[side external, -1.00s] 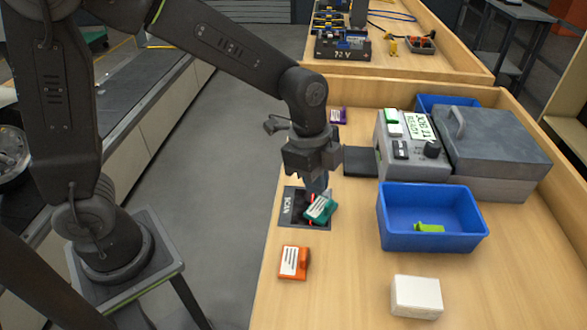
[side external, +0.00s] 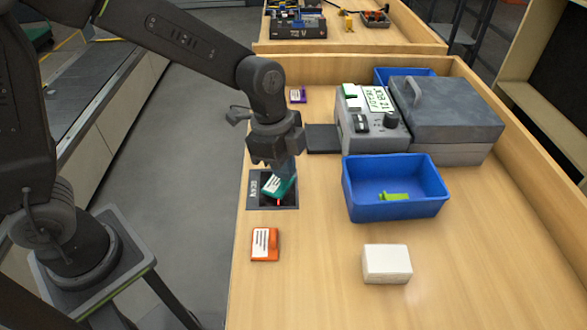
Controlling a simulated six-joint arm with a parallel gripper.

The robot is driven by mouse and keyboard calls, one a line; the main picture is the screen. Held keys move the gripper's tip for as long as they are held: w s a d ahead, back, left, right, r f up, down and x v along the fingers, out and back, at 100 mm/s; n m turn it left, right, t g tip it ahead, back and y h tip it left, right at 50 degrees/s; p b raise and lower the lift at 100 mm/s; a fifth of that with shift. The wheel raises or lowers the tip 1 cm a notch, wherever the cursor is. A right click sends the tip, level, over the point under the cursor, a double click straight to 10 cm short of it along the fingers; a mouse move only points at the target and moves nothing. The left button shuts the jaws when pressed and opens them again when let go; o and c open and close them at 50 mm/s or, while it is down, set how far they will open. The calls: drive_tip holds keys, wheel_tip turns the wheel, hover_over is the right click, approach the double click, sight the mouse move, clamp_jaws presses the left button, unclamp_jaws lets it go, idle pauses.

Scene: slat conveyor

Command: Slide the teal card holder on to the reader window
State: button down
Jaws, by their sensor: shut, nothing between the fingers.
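My gripper (side external: 290,174) is shut and points down at the holder's back right side. The fingertips appear to touch the holder, but the exact contact is hidden.
An orange card holder (side external: 265,245) lies in front of the plate, a purple one (side external: 298,96) far behind. A blue bin (side external: 395,212) with a green piece (side external: 393,196) stands to the right. A white box (side external: 386,264) sits front right. A grey machine (side external: 372,135) stands behind the bin.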

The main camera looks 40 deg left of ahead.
drive_tip(key=shift+s+a+f, duration=0.2)
drive_tip(key=shift+s+f, duration=0.1)
drive_tip(key=shift+r, duration=0.7)
drive_tip(key=shift+s, duration=0.1)
drive_tip(key=s+a, duration=0.3)
drive_tip(key=a, duration=0.8)
drive_tip(key=s+r+n+t+y, duration=0.1)
drive_tip(key=s+r+n+t, duration=0.4)
drive_tip(key=s+r+n, duration=0.5)
drive_tip(key=n, duration=0.4)
drive_tip(key=shift+s+a+r+n+y, duration=0.3)
drive_tip(key=shift+r+y, duration=0.05)
drive_tip(key=shift+y, duration=0.05)
